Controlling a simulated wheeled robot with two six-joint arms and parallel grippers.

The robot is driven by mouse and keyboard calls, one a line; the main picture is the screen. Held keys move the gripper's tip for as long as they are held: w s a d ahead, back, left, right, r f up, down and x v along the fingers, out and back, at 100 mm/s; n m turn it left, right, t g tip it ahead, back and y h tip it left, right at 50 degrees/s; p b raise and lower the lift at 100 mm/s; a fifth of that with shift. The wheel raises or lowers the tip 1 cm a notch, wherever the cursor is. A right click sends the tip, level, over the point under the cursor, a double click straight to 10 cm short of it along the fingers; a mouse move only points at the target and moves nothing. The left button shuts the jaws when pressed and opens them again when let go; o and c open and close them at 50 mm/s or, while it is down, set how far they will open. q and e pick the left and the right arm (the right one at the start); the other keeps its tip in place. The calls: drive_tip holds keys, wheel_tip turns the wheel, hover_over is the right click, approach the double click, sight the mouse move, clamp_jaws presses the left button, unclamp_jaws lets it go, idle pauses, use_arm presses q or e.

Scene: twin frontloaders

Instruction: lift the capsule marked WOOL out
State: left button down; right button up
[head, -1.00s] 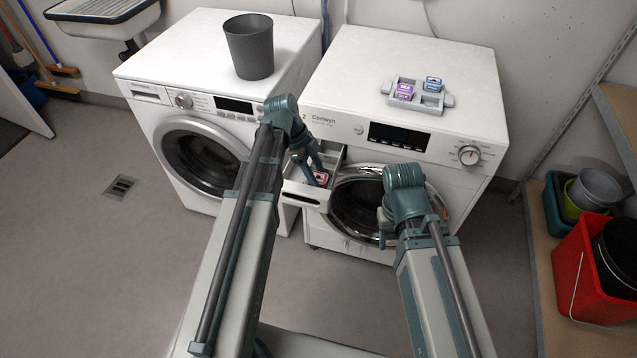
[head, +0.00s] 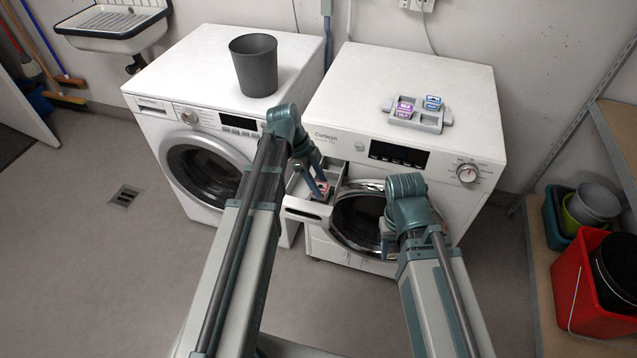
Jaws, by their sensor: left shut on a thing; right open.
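The detergent drawer (head: 306,210) of the right-hand washer is pulled open. A small capsule with a red and white face (head: 322,187) is at the drawer; its lettering is too small to read. My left gripper (head: 319,190) points down at the drawer and is shut on this capsule. I cannot tell whether the capsule still touches the drawer floor. My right gripper (head: 387,243) is open and empty in front of the round door, its fingers partly hidden by its own wrist.
A grey tray (head: 430,128) on the right washer holds a purple capsule (head: 403,108) and a blue one (head: 433,102). A dark grey bin (head: 254,66) stands on the left washer. A shelf with a red bucket (head: 588,290) is at right.

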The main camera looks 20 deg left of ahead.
use_arm(q)
wheel_tip(320, 180, up, 7)
drive_tip(key=p, duration=0.6)
